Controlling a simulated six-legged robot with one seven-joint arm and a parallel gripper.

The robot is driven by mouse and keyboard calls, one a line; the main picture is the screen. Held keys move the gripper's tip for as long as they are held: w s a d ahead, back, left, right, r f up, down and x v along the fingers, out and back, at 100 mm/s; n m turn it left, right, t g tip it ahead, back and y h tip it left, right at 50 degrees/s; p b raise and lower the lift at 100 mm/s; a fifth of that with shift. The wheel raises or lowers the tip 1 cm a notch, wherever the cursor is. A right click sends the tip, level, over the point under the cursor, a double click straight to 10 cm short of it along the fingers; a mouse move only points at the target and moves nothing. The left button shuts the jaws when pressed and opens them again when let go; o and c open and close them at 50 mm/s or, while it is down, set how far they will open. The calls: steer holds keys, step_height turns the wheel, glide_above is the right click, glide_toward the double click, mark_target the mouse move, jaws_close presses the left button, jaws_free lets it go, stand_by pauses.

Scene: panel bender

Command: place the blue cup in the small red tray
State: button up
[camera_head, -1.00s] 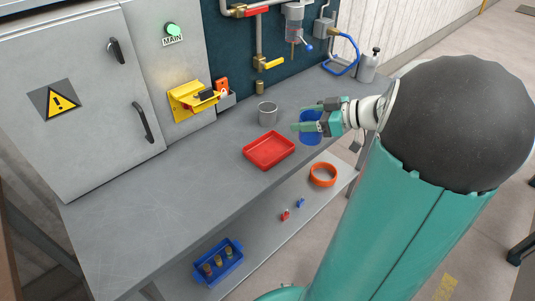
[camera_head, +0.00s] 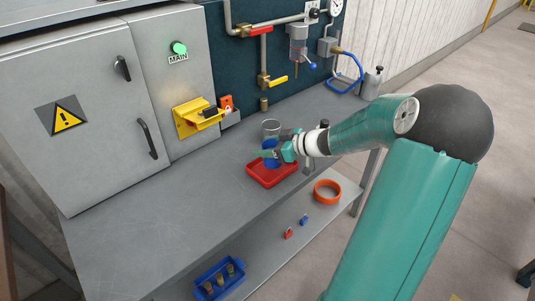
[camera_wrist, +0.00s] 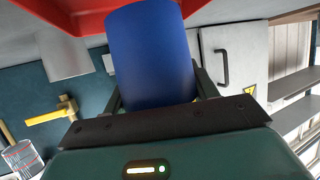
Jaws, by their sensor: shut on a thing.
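The blue cup (camera_head: 271,156) is held in my gripper (camera_head: 272,154), over the back part of the small red tray (camera_head: 272,175). In the wrist view the blue cup (camera_wrist: 150,55) fills the middle, between the two fingers (camera_wrist: 160,95), with the red tray (camera_wrist: 60,17) beyond it. The red tray lies on the grey workbench near its front edge. Whether the cup's base touches the tray floor cannot be told. Part of the cup is hidden behind the fingers in the head view.
A grey metal cup (camera_head: 271,130) stands close behind the tray. A yellow bracket (camera_head: 197,118) is on the cabinet at the left. A grey bottle (camera_head: 371,84) stands at the bench's far end. The left bench top is clear.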

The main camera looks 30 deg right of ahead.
steer(key=shift+f, duration=1.55)
steer(key=shift+f, duration=0.2)
steer(key=o, duration=1.1)
steer(key=shift+c, duration=0.2)
steer(key=shift+r, duration=0.1)
